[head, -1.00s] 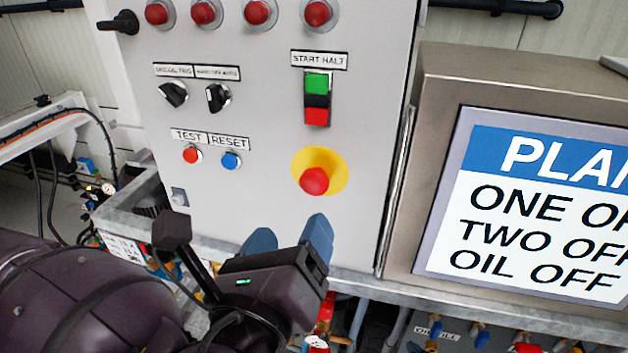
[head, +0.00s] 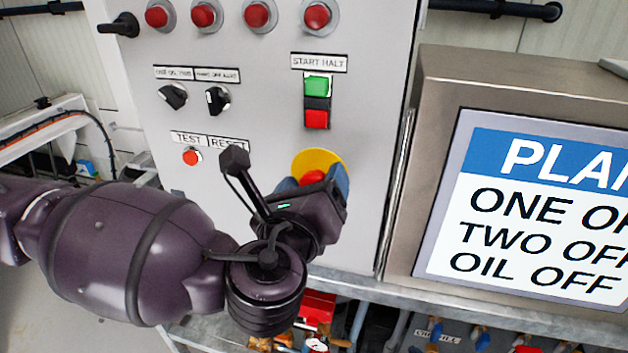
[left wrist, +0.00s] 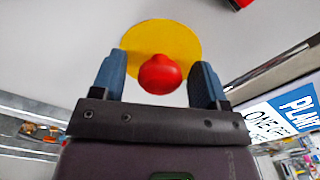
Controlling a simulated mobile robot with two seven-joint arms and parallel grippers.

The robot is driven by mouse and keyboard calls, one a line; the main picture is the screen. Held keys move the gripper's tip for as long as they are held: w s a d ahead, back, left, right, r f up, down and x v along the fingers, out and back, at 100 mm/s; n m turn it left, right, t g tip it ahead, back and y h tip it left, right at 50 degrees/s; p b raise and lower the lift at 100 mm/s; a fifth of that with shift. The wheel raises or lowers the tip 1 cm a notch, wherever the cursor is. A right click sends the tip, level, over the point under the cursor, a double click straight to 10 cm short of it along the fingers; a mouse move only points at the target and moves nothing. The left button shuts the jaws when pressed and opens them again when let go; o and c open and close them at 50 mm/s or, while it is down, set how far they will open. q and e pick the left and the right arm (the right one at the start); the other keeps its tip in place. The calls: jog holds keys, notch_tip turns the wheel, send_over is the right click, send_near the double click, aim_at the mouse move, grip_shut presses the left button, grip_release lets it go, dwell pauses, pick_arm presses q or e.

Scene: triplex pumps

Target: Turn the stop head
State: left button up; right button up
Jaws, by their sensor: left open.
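The stop head is a red mushroom button (head: 313,177) on a yellow round plate (head: 318,158), low on the grey panel. In the left wrist view the red head (left wrist: 160,74) sits between the two blue fingers, in front of the yellow plate (left wrist: 165,42). My left gripper (head: 314,182) is open, with one finger on each side of the head. A gap shows between the head and each finger in the wrist view. My gripper body hides the lower part of the head in the head view. My right gripper is not in view.
The grey panel (head: 260,100) carries a green and red start/halt switch (head: 317,102) above the stop head, two black selector knobs and several red lamps. A red test button (head: 192,157) is at left. A steel box with a sign (head: 540,210) stands at right.

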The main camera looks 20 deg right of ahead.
pick_arm(q)
jog(key=shift+w+d, duration=0.1)
jog(key=shift+c, duration=0.3)
jog(key=c, duration=0.9)
jog(key=shift+m, duration=2.7)
jog(key=o, duration=1)
jog(key=shift+c, duration=0.2)
jog(key=v, duration=1.1)
jog(key=shift+w, duration=0.1)
